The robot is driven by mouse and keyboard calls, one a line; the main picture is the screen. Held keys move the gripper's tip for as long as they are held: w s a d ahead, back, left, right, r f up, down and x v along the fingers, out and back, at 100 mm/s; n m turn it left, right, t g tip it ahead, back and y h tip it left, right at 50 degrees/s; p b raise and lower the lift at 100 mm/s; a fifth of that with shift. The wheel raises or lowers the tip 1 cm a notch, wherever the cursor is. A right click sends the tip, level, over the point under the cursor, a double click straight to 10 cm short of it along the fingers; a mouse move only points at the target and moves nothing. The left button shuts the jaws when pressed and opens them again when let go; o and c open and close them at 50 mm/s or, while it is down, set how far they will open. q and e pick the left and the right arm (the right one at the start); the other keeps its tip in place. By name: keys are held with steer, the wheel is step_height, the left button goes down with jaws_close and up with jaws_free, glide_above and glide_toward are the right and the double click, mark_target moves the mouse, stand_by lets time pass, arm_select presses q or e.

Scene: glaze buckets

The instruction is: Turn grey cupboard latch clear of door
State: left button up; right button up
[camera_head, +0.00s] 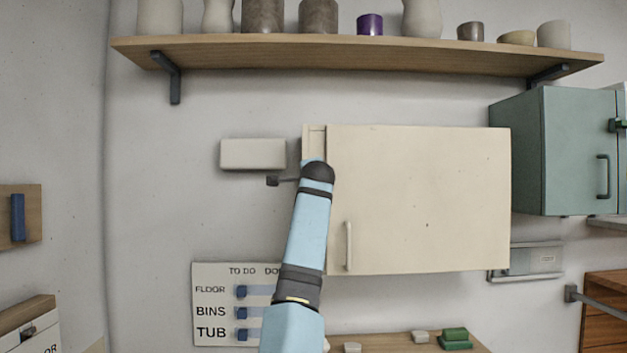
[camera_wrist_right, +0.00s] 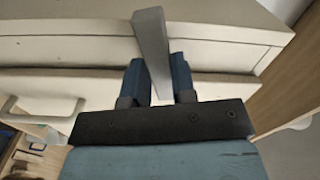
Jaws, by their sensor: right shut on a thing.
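The cream cupboard (camera_head: 420,200) hangs on the wall, its door (camera_head: 425,160) closed. A pale upright handle (camera_head: 348,245) is on the door's lower left; it also shows in the wrist view (camera_wrist_right: 35,118). The grey latch (camera_wrist_right: 150,40) is a straight bar across the seam between the cupboard's frame and door. My right gripper (camera_wrist_right: 160,85) is shut on the latch, one blue finger on each side of it. In the head view my right arm covers the gripper and latch at the cupboard's left edge. My left gripper is out of view.
A shelf (camera_head: 350,50) with several pots runs above the cupboard. A green cupboard (camera_head: 545,150) stands to the right. A chore board (camera_head: 225,290) is below. Wall at left is mostly clear.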

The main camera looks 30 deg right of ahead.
steer(key=shift+r+n, duration=0.15)
steer(key=shift+n, duration=7.45)
steer(key=o, duration=0.9)
steer(key=b+v, duration=0.5)
steer(key=v, duration=0.8)
steer(key=shift+s+a, duration=0.15)
steer(key=shift+s, duration=0.25)
